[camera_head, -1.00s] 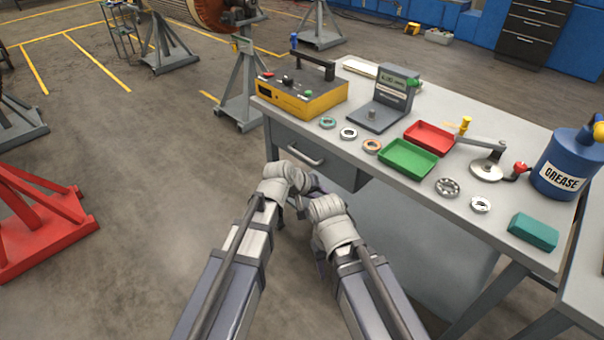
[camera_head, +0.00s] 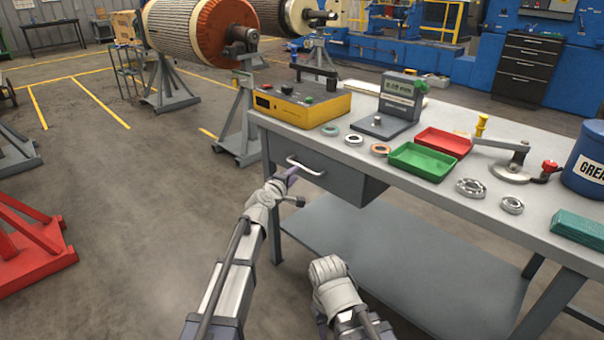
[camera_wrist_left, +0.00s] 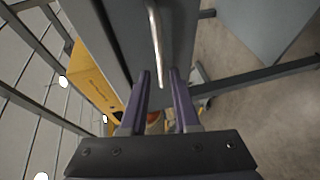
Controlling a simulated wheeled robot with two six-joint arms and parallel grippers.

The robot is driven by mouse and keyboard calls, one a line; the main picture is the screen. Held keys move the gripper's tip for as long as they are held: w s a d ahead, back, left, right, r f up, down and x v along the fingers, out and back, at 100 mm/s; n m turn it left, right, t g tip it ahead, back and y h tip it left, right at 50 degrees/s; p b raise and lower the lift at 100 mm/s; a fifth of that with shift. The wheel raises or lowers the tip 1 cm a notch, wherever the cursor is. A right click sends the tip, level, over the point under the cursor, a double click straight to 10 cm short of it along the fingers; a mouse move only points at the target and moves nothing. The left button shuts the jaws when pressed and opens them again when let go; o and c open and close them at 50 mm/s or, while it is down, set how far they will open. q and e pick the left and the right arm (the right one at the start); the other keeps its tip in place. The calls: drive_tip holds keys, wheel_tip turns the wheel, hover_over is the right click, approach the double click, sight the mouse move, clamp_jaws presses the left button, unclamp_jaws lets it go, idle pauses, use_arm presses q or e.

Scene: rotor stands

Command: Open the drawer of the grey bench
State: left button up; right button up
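The grey bench (camera_head: 440,222) has a grey drawer (camera_head: 332,180) under its top at the left end, and the drawer looks shut. A pale bar handle (camera_head: 305,166) runs across the drawer front. My left gripper (camera_head: 291,174) is at the handle's near side in the head view. In the left wrist view, my left gripper (camera_wrist_left: 160,74) has its two purple fingers apart, and one end of the handle (camera_wrist_left: 156,40) shows in the gap between them. I cannot tell whether they touch it. My right arm's wrist is low in the head view; its fingers are hidden.
The bench top carries a yellow instrument box (camera_head: 300,106), a grey gauge (camera_head: 400,95), a green tray (camera_head: 422,162), a red tray (camera_head: 443,142) and several rings. A red stand (camera_head: 30,240) is at the left. The floor before the drawer is clear.

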sight(301, 168)
use_arm(q)
drive_tip(key=b+x, duration=0.1)
drive_tip(key=x, duration=0.6)
drive_tip(key=shift+w+d, duration=0.15)
drive_tip(key=shift+w, duration=0.2)
drive_tip(key=shift+c, duration=0.3)
clamp_jaws()
idle(0.8)
